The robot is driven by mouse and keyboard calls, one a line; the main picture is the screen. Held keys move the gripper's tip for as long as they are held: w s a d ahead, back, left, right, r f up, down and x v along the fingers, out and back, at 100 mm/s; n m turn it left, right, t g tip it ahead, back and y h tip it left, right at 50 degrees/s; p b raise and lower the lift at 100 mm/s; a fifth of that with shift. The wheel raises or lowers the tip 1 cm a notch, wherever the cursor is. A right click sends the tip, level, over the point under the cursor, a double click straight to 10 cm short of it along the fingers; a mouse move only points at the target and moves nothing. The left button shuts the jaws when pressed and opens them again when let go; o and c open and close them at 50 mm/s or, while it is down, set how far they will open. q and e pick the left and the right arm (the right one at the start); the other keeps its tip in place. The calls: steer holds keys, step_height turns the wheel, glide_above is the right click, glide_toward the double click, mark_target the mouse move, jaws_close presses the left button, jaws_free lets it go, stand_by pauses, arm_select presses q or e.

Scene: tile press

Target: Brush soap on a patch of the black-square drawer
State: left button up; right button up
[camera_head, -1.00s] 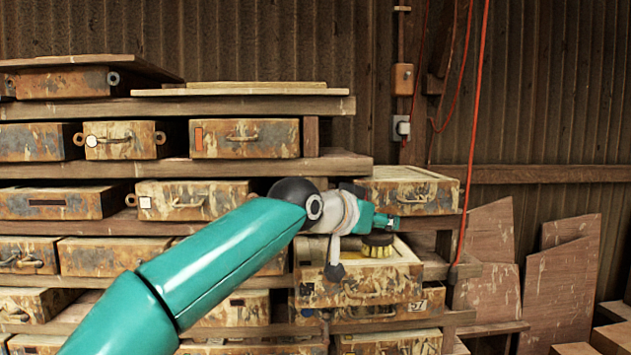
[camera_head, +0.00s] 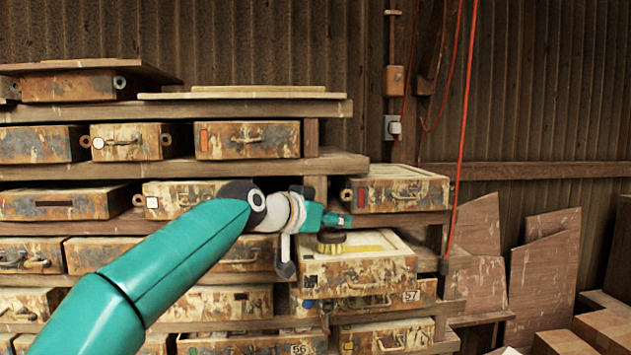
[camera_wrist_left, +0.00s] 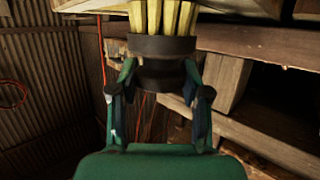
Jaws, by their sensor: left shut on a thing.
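The drawer (camera_head: 357,273) with a small dark square on its front's left side stands pulled out of the rack. Its pale top shows a yellowish strip right of the brush. My left gripper (camera_head: 338,220) is shut on a round black brush (camera_head: 331,239) with yellow bristles, held over the drawer's top, left of its middle. In the left wrist view, the fingers (camera_wrist_left: 160,90) grip the brush's dark body (camera_wrist_left: 160,48), with its bristles (camera_wrist_left: 162,16) pointing up in the picture. I cannot tell whether the bristles touch the drawer. My right gripper is not in view.
A drawer with a red mark (camera_head: 400,190) sticks out just above and right. Wooden shelves (camera_head: 225,168) hold several rusty drawers. A red cable (camera_head: 466,110) hangs right of the rack; boards (camera_head: 543,285) lean further right.

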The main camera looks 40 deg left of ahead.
arm_select(q)
steer(key=shift+s+a, duration=0.2)
steer(key=shift+a, duration=0.15)
steer(key=shift+s+r+p, duration=0.25)
steer(key=shift+r+p, duration=0.35)
steer(key=shift+r, duration=0.1)
steer(key=shift+w+r+p, duration=0.2)
steer(key=shift+r+p, duration=0.85)
steer(key=shift+p, duration=0.05)
steer(key=shift+s+r+p, duration=0.1)
steer(key=shift+r+p, duration=0.6)
steer(key=shift+r, duration=0.1)
steer(key=shift+a+r+p, duration=0.2)
steer(key=shift+r+p, duration=0.1)
steer(key=shift+r, duration=0.6)
steer(key=shift+d+r, duration=0.25)
